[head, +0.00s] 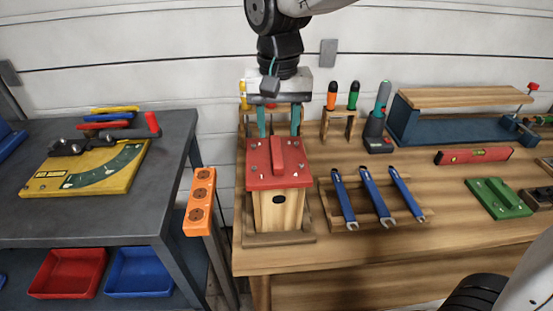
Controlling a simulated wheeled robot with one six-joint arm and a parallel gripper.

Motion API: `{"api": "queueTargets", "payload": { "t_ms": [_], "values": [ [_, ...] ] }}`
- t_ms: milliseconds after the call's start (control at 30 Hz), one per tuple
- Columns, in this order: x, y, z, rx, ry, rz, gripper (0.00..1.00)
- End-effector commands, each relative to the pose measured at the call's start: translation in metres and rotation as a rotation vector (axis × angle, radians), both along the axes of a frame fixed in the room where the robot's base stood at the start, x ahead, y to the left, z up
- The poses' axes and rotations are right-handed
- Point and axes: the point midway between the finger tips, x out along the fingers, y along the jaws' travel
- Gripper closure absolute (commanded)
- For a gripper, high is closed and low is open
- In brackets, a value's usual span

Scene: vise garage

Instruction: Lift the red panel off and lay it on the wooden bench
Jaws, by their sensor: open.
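The red panel (270,176) lies on top of a wooden box (281,212) with a dark oval hole in its front. A raised red bar stands along the middle of the panel, and small bolt-like spots show on its surface. The box stands in a low wooden frame on the wooden bench (300,259). My gripper (280,122) points down just behind and above the panel's far edge in the picture. Its two teal fingers are apart with nothing visible between them. Whether the fingertips touch anything cannot be told.
Right of the box, several blue wrenches (378,200) lie on a wooden rack. An orange power strip (199,199) stands left. Bare bench shows at front right.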

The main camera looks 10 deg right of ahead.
Motion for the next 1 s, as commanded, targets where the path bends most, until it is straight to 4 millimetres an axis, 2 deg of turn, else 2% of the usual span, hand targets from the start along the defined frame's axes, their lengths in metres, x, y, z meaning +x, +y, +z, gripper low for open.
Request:
{"api": "queueTargets", "payload": {
  "t_ms": [333,633,667,800,833,1000],
  "values": [
    [-0.002,0.003,-0.048,-0.001,0.002,0.0,0.55],
    [-0.002,0.003,-0.054,0.0,0.0,0.0,0.55],
    [-0.002,0.003,-0.054,0.0,0.0,0.0,0.57],
    [-0.002,0.003,-0.054,0.0,0.0,0.0,0.96],
    [-0.002,0.003,-0.054,0.0,0.0,0.0,1.0],
    [-0.002,0.003,-0.053,0.0,-0.001,0.0,1.0]
  ]
}}
